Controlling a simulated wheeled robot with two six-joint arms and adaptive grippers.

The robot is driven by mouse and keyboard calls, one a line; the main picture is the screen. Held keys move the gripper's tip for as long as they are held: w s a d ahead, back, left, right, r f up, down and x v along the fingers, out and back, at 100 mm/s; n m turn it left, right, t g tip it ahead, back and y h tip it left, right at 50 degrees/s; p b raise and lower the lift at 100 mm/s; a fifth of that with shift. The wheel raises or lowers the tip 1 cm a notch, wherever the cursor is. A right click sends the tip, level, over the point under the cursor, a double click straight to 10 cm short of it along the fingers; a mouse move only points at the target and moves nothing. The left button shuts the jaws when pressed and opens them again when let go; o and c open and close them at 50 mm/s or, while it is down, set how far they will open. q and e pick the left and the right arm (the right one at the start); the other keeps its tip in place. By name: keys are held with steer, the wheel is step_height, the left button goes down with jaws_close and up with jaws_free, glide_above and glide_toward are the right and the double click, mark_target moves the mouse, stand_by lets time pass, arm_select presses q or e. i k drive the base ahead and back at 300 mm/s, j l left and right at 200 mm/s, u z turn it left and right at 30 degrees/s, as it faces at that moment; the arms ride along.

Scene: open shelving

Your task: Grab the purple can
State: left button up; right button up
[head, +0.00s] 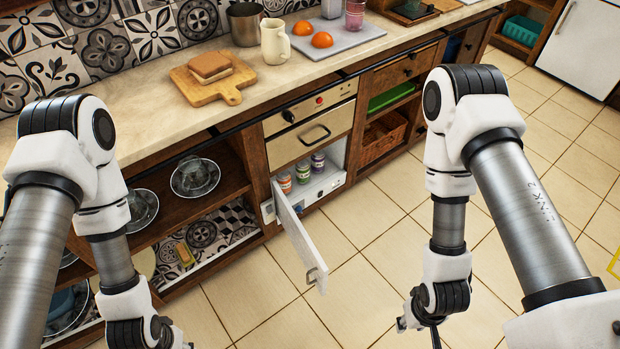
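Three small cans stand in a row inside the open white compartment under the counter. The purple can (318,162) is the rightmost. A greenish can (303,174) is in the middle and an orange can (285,182) is on the left. The compartment's white door (300,240) hangs open toward me, to the left of the opening. My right wrist is low at the right, over the floor and apart from the cans; its gripper (432,328) is only partly seen and its fingers run off the bottom edge. My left wrist is at the lower left; its fingers are out of frame.
The counter (150,125) holds a cutting board (232,95) with bread, a cream pitcher (275,45), and a tray (345,38) with oranges and a pinkish cup (354,14). Open shelves (225,185) with glassware are left of the compartment. The tiled floor (360,270) between my arms is clear.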

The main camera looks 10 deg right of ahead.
mark_target(318, 160)
steer(key=i+l, duration=0.2)
steer(key=l, duration=0.15)
steer(key=i+l+u, duration=0.1)
steer(key=l, duration=0.25)
steer(key=i+l, duration=0.25)
steer(key=i+l+u, duration=0.15)
steer(key=l, duration=0.35)
steer(key=i+l, duration=0.15)
steer(key=l, duration=0.2)
steer(key=i+l+u, duration=0.1)
steer(key=l, duration=0.3)
steer(key=i+l, duration=0.2)
steer(key=l, duration=0.2)
steer(key=i+l+u, duration=0.1)
steer(key=l, duration=0.25)
